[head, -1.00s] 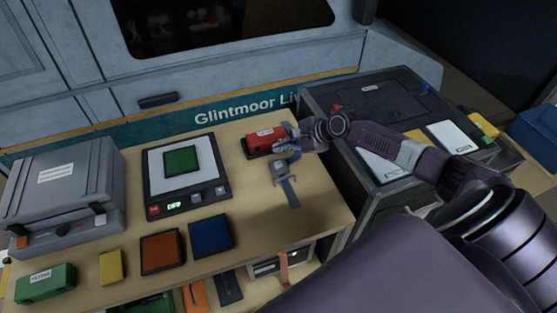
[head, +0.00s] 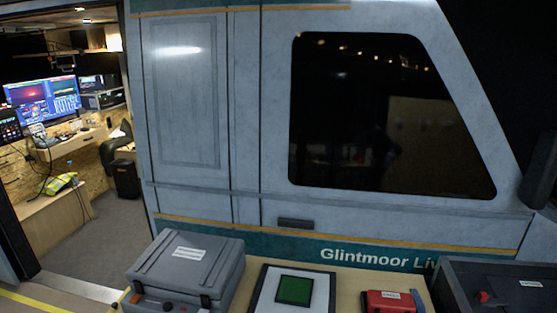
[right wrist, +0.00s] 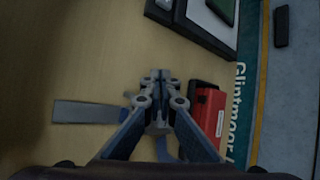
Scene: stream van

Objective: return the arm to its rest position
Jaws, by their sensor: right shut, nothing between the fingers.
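My right gripper (right wrist: 160,78) shows in the right wrist view, its fingers together and nothing between them. It is over the wooden table top (right wrist: 75,60). A red case (right wrist: 207,118) with a white label lies just right of the fingers in that view; they look apart from it. The red case (head: 388,301) also shows at the bottom of the head view, with a blue piece at its right side. My right arm cannot be clearly made out in the head view. My left gripper is in neither view.
A grey case (head: 186,270) and a scale with a green pad (head: 294,290) stand on the table. A dark case (head: 500,285) is at the right. The van wall (head: 200,120) rises behind. A flat grey piece (right wrist: 85,112) lies left of my right gripper. An open doorway is at far left.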

